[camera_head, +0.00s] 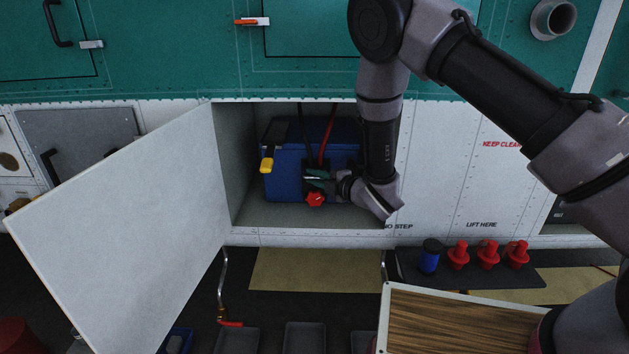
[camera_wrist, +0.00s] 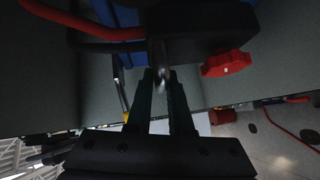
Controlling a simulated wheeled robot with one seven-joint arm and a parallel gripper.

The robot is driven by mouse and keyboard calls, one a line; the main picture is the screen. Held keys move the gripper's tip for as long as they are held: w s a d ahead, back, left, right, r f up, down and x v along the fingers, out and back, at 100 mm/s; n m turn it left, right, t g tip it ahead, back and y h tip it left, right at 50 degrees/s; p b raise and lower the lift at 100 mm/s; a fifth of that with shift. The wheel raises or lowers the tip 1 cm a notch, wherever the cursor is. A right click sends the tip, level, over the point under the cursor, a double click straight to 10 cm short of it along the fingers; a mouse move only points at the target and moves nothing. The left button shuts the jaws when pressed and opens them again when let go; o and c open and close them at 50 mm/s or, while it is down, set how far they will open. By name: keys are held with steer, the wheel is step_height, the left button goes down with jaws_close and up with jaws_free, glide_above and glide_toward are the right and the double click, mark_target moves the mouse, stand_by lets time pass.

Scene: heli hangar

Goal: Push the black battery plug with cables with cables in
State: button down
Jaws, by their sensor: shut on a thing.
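The black battery plug (camera_wrist: 200,40) fills the top of the wrist view, with a red knob (camera_wrist: 226,63) on its right. In the head view the red knob (camera_head: 315,199) shows in front of the blue battery (camera_head: 284,178), inside an open compartment. A red cable (camera_head: 327,140) and a black cable run up from the plug area. My gripper (camera_wrist: 163,76) reaches the plug with its fingertips and is shut on part of it, where a shiny edge shows between them. In the head view my gripper (camera_head: 318,178) comes in from the right. How deep the plug sits is hidden.
The compartment's white door (camera_head: 120,240) hangs open at left. A yellow-ended black handle (camera_head: 267,162) is at the battery's left. Below right are a wooden-topped surface (camera_head: 465,325) and red caps (camera_head: 488,255) with a blue spool (camera_head: 429,258) on a dark mat.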

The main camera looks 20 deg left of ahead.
steer(key=shift+w+f, duration=0.3)
steer(key=shift+w, duration=0.5)
steer(key=c, duration=0.9)
jaws_free()
steer(key=shift+w+a, duration=0.15)
steer(key=shift+r, duration=0.1)
steer(key=shift+r, duration=0.1)
steer(key=v, duration=1)
steer(key=shift+s+d, duration=0.25)
steer(key=shift+d, duration=0.1)
steer(key=shift+s, duration=0.1)
